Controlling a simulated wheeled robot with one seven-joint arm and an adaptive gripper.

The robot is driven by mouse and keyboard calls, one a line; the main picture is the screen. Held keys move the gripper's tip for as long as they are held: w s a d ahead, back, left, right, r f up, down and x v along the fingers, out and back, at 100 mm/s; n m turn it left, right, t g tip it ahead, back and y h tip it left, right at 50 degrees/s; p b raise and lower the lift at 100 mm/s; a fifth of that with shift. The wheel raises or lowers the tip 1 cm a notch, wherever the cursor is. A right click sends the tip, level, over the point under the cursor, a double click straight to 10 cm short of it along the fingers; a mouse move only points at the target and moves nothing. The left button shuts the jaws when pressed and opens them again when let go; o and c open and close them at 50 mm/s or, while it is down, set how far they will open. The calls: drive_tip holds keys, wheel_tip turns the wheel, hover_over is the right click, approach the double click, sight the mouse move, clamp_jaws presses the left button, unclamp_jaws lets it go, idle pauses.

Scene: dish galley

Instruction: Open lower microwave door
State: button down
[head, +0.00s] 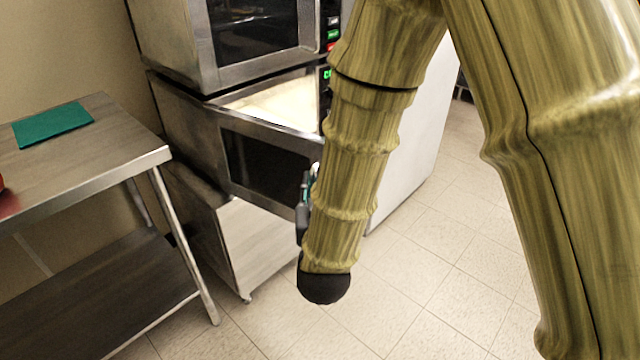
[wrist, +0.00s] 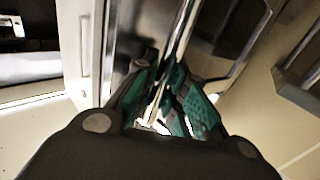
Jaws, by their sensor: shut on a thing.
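The lower microwave (head: 185,130) stands under another one in the head view. Its door (head: 265,165), with a dark window, is partly open, swung out at its right side, and a bright lit interior (head: 275,105) shows above and behind it. The door also shows in the wrist view (wrist: 240,35). My gripper (head: 306,192) is at the door's right side, mostly hidden behind my arm. In the wrist view my gripper (wrist: 166,82) has its green-padded fingers closed around the shiny bar handle (wrist: 181,35). The exact contact is partly hidden.
The upper microwave (head: 255,30) sits directly above. A steel table (head: 80,165) with a green board (head: 53,124) stands at the left, close to the microwave stand (head: 250,240). Tiled floor (head: 430,280) is clear in front and to the right.

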drive_tip(key=shift+s+d+f, duration=0.1)
drive_tip(key=shift+d, duration=0.05)
drive_tip(key=c, duration=1.5)
unclamp_jaws()
drive_tip(key=shift+o, duration=0.2)
